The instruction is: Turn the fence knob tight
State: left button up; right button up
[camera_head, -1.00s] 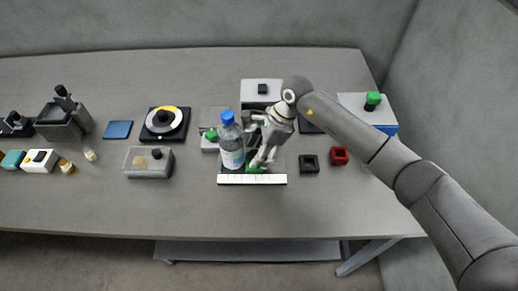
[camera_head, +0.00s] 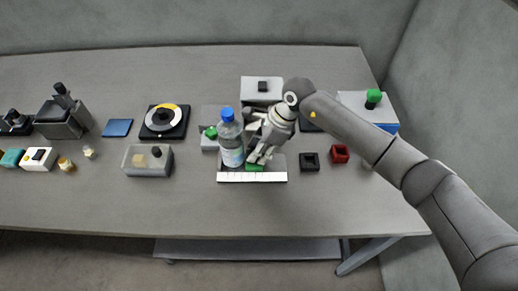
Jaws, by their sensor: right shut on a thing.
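A green knob (camera_head: 254,168) sits low behind the white ruled strip (camera_head: 252,177) at the front of the dark labeller plate. My right gripper (camera_head: 256,158) points down over it, its fingers shut on the green knob and covering part of it. A clear bottle with a blue cap (camera_head: 231,140) stands upright just left of the gripper. My left gripper is not in view.
A grey block with a green knob (camera_head: 210,142) stands left of the bottle. Black (camera_head: 309,161) and red (camera_head: 340,153) square holders lie to the right. A clear bin (camera_head: 148,161) and a round dial (camera_head: 164,121) stand left. The front table is clear.

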jog(key=shift+s+m+t+b, duration=0.2)
jog(key=shift+m+t+b, duration=0.55)
jog(key=shift+m, duration=1.35)
jog(key=o, duration=1)
jog(key=v, duration=1.2)
jog(key=shift+s+a, duration=0.15)
